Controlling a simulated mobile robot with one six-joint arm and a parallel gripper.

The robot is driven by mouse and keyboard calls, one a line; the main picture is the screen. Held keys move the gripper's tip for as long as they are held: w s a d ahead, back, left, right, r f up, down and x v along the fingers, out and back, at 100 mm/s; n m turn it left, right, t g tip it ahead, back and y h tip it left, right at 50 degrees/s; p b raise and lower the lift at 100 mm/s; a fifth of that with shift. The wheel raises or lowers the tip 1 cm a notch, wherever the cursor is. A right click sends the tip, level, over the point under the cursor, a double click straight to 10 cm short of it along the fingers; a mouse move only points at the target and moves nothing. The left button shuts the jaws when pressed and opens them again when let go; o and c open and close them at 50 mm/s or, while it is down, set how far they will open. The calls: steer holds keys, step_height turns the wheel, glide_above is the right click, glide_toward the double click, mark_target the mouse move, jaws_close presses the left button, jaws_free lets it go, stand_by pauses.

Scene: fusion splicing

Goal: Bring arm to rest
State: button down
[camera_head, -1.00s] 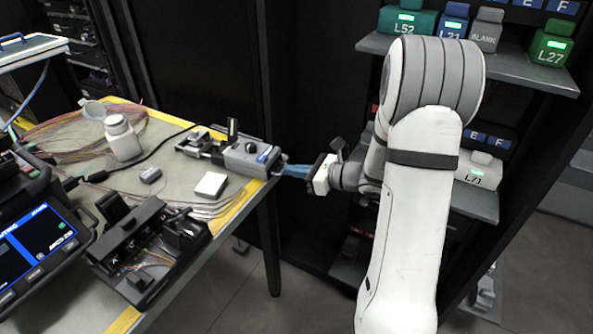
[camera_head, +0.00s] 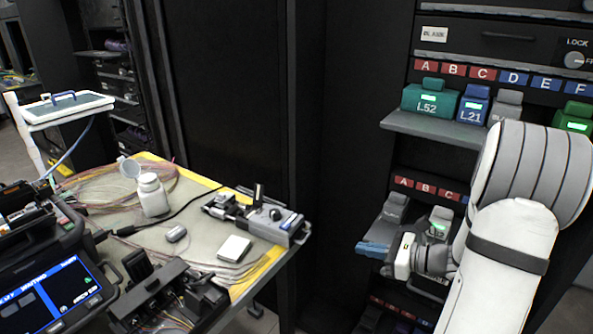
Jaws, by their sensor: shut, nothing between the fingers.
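My gripper (camera_head: 374,250) hangs in the air in front of the dark rack, right of the workbench. Its blue fingers point left and are shut with nothing between them. My white arm fills the lower right of the view and hides part of the rack's lower shelf. The gripper is apart from the bench and from the grey clamp device (camera_head: 275,222) at the bench's right corner.
The workbench (camera_head: 205,205) holds a splicer with a lit screen (camera_head: 50,295), a white bottle (camera_head: 152,195), a white block (camera_head: 235,248) and fibres. The rack shelf (camera_head: 440,128) bears labelled modules such as the green L52 (camera_head: 428,98). Open space lies between bench and gripper.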

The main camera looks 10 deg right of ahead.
steer(key=s+a+r+n+g+h+p, duration=0.3)
steer(key=s+a+r+n+g+p, duration=0.3)
steer(key=s+a+r+n+g, duration=0.45)
steer(key=s+r+n+t+h+p, duration=0.1)
steer(key=s+r+n+h+p, duration=0.2)
steer(key=n, duration=0.4)
steer(key=s+a+r+n+t+h+p, duration=0.1)
steer(key=s+r+n+h+p, duration=0.3)
steer(key=n, duration=0.4)
steer(key=shift+r+t+h, duration=0.75)
steer(key=shift+h, duration=0.25)
